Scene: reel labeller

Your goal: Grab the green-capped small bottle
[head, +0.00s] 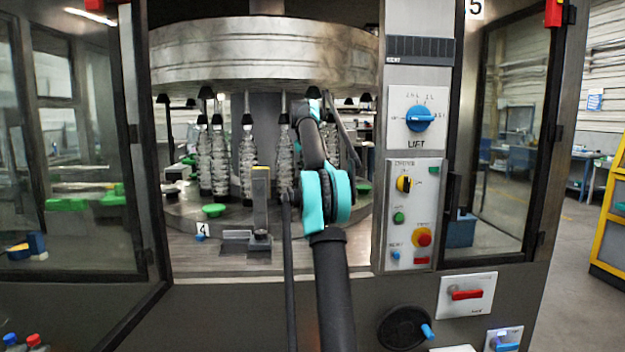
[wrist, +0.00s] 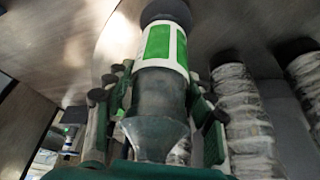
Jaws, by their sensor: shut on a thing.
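In the wrist view, my gripper (wrist: 158,118) has its dark green fingers on both sides of a grey cylinder (wrist: 160,90). The cylinder has a green-and-white band (wrist: 158,45) above, a dark rounded top (wrist: 166,11) and a flared lower part (wrist: 155,138). I cannot tell whether this is the green-capped small bottle; no green cap shows on it. In the head view, my arm reaches into the machine and hides my gripper's fingertips. A small green-and-white patch (head: 314,92) shows just above it, under the drum.
Ribbed clear columns (head: 247,165) with black tops hang close beside my arm; they also stand at right in the wrist view (wrist: 242,115). The metal drum (head: 260,50) is above. A control panel (head: 414,215) and an open glass door (head: 80,150) flank the opening.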

